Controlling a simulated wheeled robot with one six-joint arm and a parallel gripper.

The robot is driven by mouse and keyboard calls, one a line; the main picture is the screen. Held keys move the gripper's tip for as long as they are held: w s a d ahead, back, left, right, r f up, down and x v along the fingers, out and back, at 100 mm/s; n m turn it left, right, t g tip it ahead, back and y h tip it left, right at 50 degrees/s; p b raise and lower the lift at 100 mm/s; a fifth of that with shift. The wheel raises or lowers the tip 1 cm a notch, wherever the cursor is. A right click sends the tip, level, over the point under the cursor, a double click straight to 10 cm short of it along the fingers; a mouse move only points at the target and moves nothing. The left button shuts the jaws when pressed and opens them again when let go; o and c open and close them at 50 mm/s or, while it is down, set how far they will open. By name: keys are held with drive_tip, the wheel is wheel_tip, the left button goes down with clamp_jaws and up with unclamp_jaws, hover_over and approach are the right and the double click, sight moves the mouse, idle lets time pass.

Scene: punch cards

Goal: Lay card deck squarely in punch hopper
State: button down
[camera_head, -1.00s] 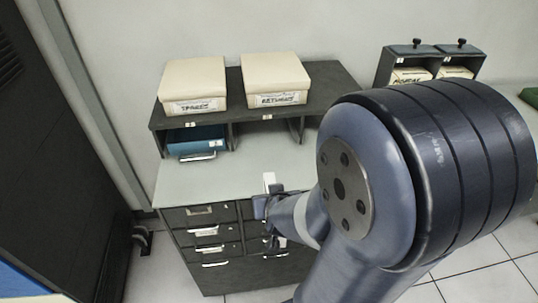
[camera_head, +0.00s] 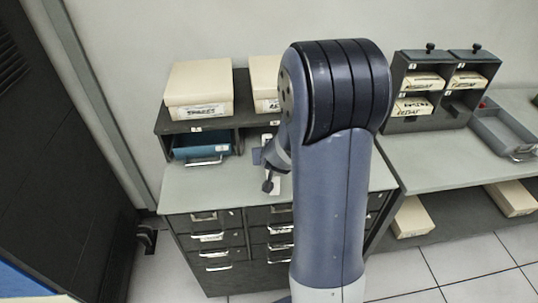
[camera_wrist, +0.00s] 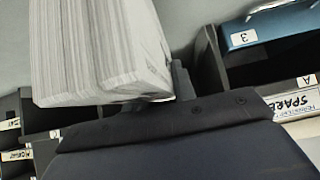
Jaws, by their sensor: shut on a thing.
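A thick deck of white cards (camera_wrist: 100,45) fills the upper left of the wrist view, its many card edges showing. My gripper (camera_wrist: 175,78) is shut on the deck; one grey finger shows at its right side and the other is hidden. In the head view my gripper (camera_head: 268,168) is small, above the grey cabinet top, with the pale deck (camera_head: 275,184) partly showing at it. My arm hides part of the cabinet and shelf behind it. I cannot make out which thing is the punch hopper.
A dark shelf holds cream boxes (camera_head: 199,88) and a blue tray (camera_head: 200,143) in its lower opening. A dark rack (camera_head: 427,66) with cream decks stands right, beside a grey tray (camera_head: 500,128). Drawers (camera_head: 213,240) are below. The cabinet top (camera_head: 190,185) is clear at left.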

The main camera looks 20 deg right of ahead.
drive_tip(key=shift+w+d+r, duration=0.1)
drive_tip(key=shift+w+d, duration=0.05)
drive_tip(key=shift+w, duration=0.35)
drive_tip(key=shift+w+d, duration=0.15)
drive_tip(key=shift+w, duration=0.35)
drive_tip(key=shift+f+b, duration=0.45)
drive_tip(key=shift+f, duration=1.4)
drive_tip(key=shift+f, duration=0.2)
drive_tip(key=c, duration=1.2)
unclamp_jaws()
drive_tip(key=shift+o, duration=0.2)
drive_tip(key=shift+r, duration=0.15)
